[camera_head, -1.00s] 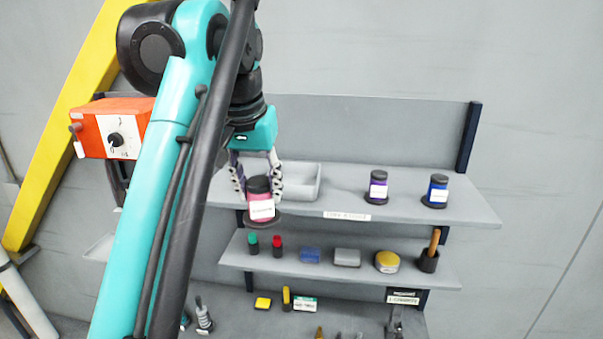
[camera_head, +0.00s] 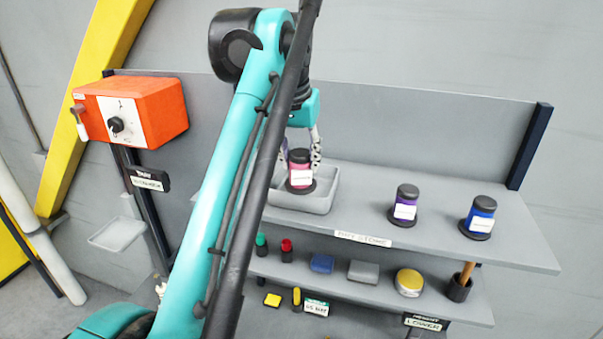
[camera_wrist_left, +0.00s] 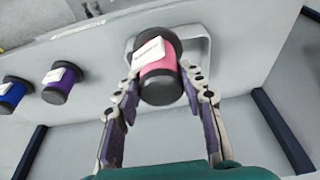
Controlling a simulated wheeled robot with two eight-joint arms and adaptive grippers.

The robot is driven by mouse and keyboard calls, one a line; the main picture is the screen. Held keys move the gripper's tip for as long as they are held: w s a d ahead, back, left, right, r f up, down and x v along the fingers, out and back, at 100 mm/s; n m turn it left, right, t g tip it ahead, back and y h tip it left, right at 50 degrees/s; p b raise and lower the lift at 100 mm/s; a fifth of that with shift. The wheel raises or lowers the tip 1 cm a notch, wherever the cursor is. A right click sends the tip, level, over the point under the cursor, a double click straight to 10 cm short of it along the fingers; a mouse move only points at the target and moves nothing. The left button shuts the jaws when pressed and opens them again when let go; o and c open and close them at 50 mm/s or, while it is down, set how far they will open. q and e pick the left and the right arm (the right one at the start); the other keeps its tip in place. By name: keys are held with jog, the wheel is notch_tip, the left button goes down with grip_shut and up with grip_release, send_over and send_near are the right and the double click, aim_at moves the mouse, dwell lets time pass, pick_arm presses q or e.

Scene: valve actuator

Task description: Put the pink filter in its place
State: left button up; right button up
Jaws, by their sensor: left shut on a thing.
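The pink filter (camera_head: 300,172) is a short pink cylinder with black ends and a white label. My left gripper (camera_head: 302,160) is shut on it and holds it upright, in front of or over the grey tray (camera_head: 318,205) on the top shelf. In the left wrist view the pink filter (camera_wrist_left: 158,68) sits between the two fingers of the left gripper (camera_wrist_left: 158,85), with the tray (camera_wrist_left: 203,52) behind it. Whether the filter touches the tray I cannot tell. My right gripper is not in view.
On the top shelf (camera_head: 460,240) stand a purple filter (camera_head: 404,205) and a blue filter (camera_head: 479,217), right of the tray. The lower shelf holds small items, including a yellow round tin (camera_head: 409,282). An orange box (camera_head: 150,108) with a knob is at the left.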

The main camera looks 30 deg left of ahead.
pick_arm(q)
jog(key=w+a+f, duration=0.1)
jog(key=f, duration=0.1)
jog(key=w+f, duration=0.2)
jog(key=f, duration=0.1)
jog(key=w+a+f+p, duration=0.1)
jog(key=w+f, duration=0.1)
jog(key=shift+w+a+f, duration=0.15)
jog(key=shift+a, duration=0.15)
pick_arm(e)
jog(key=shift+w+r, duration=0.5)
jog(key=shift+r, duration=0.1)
pick_arm(q)
jog(key=shift+s, duration=0.2)
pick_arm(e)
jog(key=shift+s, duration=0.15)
pick_arm(q)
jog(key=o, duration=0.8)
jog(key=shift+f, duration=0.1)
jog(key=o, duration=0.4)
jog(key=shift+w, duration=0.15)
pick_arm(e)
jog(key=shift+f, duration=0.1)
